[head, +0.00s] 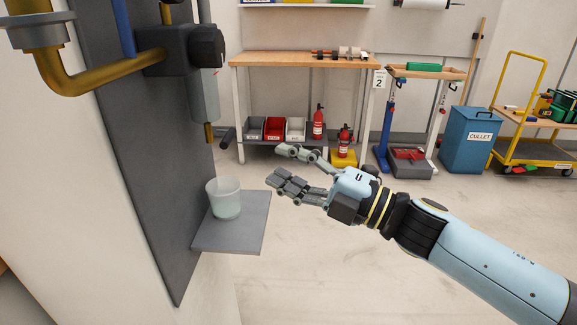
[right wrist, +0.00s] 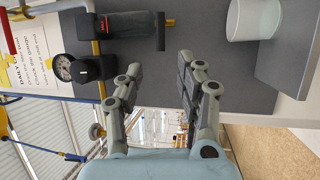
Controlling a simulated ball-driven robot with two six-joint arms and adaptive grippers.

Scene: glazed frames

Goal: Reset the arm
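My right gripper (head: 280,166) reaches in from the right, its fingers pointing left and spread apart with nothing between them. In the right wrist view its two fingers (right wrist: 158,66) also stand open and empty. A frosted pale cup (head: 224,200) stands upright on a small grey shelf (head: 252,225), left of and below the fingertips, with a gap between. The cup (right wrist: 252,18) and shelf (right wrist: 285,65) show at the upper right of the right wrist view. My left gripper is not in view.
A dark wall panel (head: 150,190) carries brass pipework (head: 105,72) and a grey cylinder with a brass tip (head: 205,100) above the cup. A pressure gauge (right wrist: 64,67) shows in the wrist view. Behind are a workbench (head: 290,61), a blue cullet bin (head: 467,140) and a yellow trolley (head: 530,152). The floor between is open.

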